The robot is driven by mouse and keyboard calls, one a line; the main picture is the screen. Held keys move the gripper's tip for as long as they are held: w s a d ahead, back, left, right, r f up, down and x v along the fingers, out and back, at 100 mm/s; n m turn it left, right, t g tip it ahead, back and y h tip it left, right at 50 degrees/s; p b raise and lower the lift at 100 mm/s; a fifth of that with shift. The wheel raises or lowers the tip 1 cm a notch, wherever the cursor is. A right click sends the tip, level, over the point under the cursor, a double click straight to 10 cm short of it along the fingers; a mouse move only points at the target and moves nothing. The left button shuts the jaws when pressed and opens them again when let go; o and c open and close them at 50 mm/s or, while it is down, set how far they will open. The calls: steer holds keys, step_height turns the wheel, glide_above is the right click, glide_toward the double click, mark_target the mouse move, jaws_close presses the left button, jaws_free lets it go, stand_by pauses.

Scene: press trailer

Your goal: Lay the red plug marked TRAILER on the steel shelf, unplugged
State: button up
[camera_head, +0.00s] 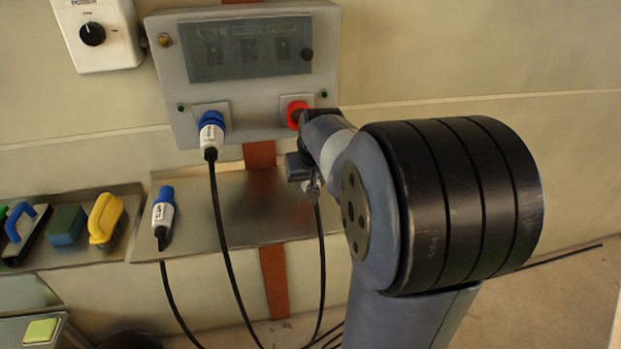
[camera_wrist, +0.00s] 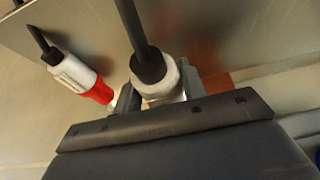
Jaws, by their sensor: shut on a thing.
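My gripper (camera_head: 306,165) is at the right-hand socket of the wall panel, where a red part (camera_head: 296,114) shows beside it. In the wrist view my gripper (camera_wrist: 157,103) is shut on a white-bodied plug (camera_wrist: 155,80) with a black cable. The jaws hide its front end, so I cannot tell how far it sits in the socket. A second plug, white with a red end (camera_wrist: 82,77), lies on the steel shelf (camera_wrist: 95,28); my arm hides it in the head view. The shelf (camera_head: 235,210) runs below the panel. I cannot read a TRAILER marking on either plug.
A blue-and-white plug (camera_head: 211,135) sits in the panel's (camera_head: 180,75) left socket. Another blue-and-white plug (camera_head: 163,215) lies on the shelf's left end. Black cables hang in front. Brushes and a sponge (camera_head: 65,226) lie farther left. The shelf's middle is clear.

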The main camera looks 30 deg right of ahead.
mark_target(308, 207)
steer(key=shift+f+b, duration=2.15)
steer(key=shift+f, duration=1.05)
steer(key=o, duration=1.2)
steer(key=p+v, duration=0.1)
steer(key=v, duration=1)
steer(key=shift+f, duration=0.1)
